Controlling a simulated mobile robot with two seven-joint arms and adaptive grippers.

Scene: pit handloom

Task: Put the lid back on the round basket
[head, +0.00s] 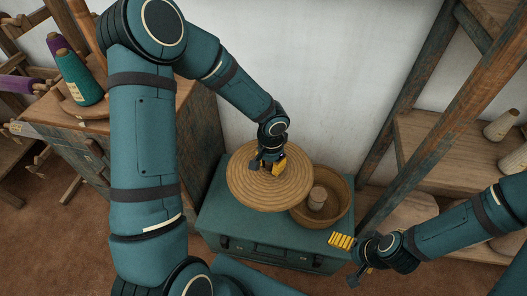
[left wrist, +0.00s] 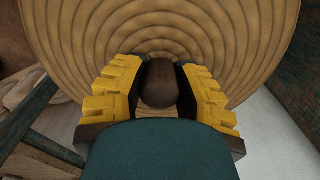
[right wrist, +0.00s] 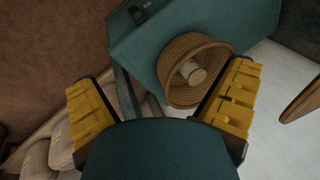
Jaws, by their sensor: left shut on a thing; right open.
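The round woven lid (head: 262,190) is tan with concentric rings. My left gripper (head: 271,163) is shut on the dark knob (left wrist: 160,84) at the lid's middle; the lid's rings fill the upper left wrist view (left wrist: 160,30). The round basket (head: 338,203) is open on the teal chest, to the right of the lid, and holds a pale spool (head: 317,198). The lid's right edge overlaps the basket's left rim in the head view. My right gripper (head: 350,258) is open and empty, in front of the basket; its camera shows the basket (right wrist: 203,50) between and beyond the fingers.
The teal chest (head: 222,228) carries the basket and stands against the white wall. A wooden table (head: 60,115) with cones of yarn (head: 80,80) is at left. Wooden shelves (head: 440,150) with pale spools (head: 502,125) and a slanted post are at right.

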